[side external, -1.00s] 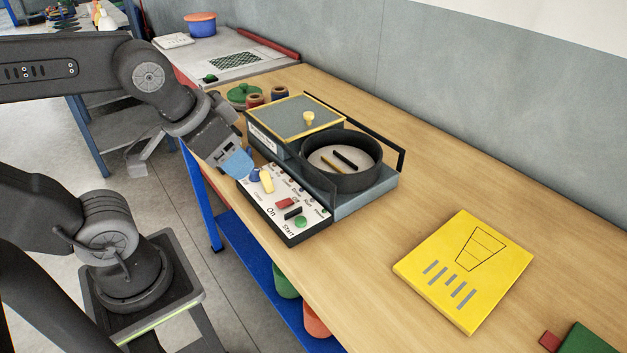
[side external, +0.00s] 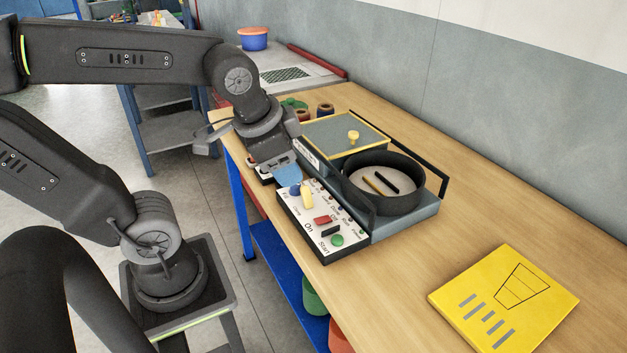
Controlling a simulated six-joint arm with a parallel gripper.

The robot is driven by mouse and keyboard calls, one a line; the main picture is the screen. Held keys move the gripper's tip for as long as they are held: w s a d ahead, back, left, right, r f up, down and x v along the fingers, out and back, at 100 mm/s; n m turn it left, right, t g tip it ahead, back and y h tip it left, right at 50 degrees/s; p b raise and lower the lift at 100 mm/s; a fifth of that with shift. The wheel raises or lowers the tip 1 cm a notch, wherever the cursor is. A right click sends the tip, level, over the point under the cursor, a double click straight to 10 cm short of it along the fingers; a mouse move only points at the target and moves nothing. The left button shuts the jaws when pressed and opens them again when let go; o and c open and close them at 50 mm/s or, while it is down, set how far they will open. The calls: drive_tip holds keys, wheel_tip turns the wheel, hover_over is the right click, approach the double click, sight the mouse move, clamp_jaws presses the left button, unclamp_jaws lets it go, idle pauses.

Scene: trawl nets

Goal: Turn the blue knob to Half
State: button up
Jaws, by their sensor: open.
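My gripper (side external: 287,178), with light blue fingers, is open just above and behind the blue knob. The fingertips overlap the knob's upper part in the picture. I cannot tell whether they are around it or touching it. The knob's markings, including Half, are too small or hidden to read, so its setting cannot be told.
The panel also has a red switch (side external: 322,220), a black switch (side external: 331,230) and a green Start button (side external: 337,240).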

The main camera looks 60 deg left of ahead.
drive_tip(key=w+a+f+m+g+y, duration=0.2)
drive_tip(key=w+a+f+m+g, duration=0.1)
drive_tip(key=w+a+m, duration=0.4)
drive_tip(key=m+g+y, duration=0.1)
drive_tip(key=m+g, duration=0.1)
drive_tip(key=m, duration=0.6)
approach(296, 188)
drive_tip(key=shift+y, duration=0.3)
drive_tip(key=x, duration=0.9)
drive_tip(key=shift+w+a, duration=0.25)
drive_tip(key=shift+a, duration=0.05)
drive_tip(key=shift+c, duration=0.2)
